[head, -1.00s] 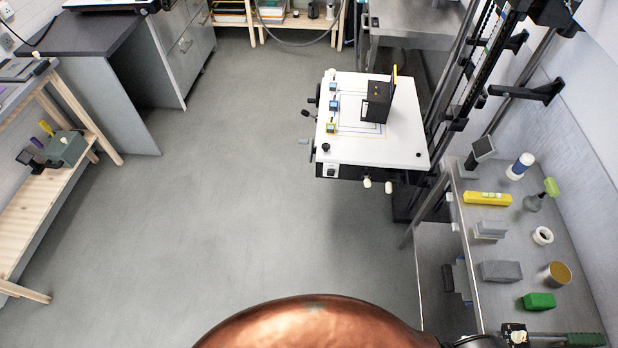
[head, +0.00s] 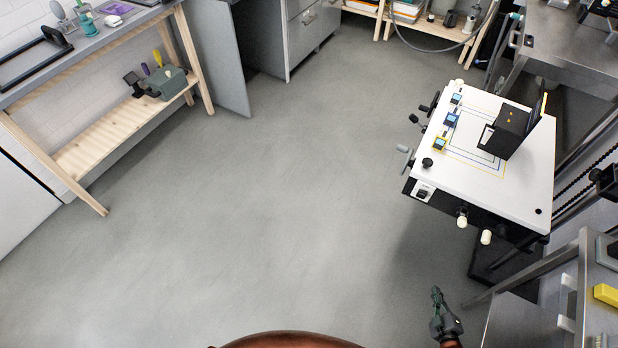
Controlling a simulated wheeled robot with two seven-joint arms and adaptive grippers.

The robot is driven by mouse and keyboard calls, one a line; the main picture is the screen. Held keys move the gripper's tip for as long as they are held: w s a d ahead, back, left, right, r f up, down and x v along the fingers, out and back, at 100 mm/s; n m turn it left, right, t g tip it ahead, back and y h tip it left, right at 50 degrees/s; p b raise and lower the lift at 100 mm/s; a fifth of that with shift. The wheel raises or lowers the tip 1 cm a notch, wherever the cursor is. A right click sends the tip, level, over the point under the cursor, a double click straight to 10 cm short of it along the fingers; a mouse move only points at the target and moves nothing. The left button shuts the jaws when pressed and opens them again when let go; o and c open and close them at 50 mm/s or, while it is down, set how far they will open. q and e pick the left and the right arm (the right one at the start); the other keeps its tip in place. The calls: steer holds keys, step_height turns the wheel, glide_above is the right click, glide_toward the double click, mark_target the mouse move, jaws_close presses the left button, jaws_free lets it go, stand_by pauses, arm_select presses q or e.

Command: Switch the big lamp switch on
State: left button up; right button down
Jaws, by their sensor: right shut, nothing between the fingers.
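The enlarger's white baseboard (head: 475,185) stands at the right of the head view. A rocker switch (head: 423,191) with a pale plate and a dark part sits on its black front edge, near the left corner. It is the largest switch I can make out, but its position is too small to read. My right gripper (head: 437,294) is shut and empty, low over the floor in front of the baseboard. It is well apart from the switch, below it in the picture. My left gripper is not in view.
A black box (head: 504,131) stands on the baseboard. Knobs (head: 462,218) stick out from its front edge, and cranks (head: 405,153) from its left side. A steel table (head: 594,290) is at the lower right. A wooden bench (head: 125,126) is at the left. The floor between is clear.

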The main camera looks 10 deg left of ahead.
mark_target(422, 194)
arm_select(q)
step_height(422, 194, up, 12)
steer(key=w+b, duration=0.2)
steer(key=b, duration=0.6)
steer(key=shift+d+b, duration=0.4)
arm_select(e)
steer(key=w+a+r+n+t+y, duration=0.1)
steer(key=w+a+r+n+y, duration=0.1)
steer(key=r, duration=0.5)
steer(key=w+a+r+n+t+y, duration=0.1)
steer(key=w+a+r+n+y, duration=0.2)
steer(key=w+r+n, duration=0.3)
steer(key=w+a+r+n+t+y, duration=0.1)
steer(key=w+a+r+n+y, duration=0.1)
steer(key=w+a+r+n, duration=0.2)
step_height(422, 194, up, 4)
steer(key=shift+a+f+n+t+y, duration=0.15)
steer(key=shift+a+n+t+y, duration=0.25)
steer(key=shift+a, duration=0.1)
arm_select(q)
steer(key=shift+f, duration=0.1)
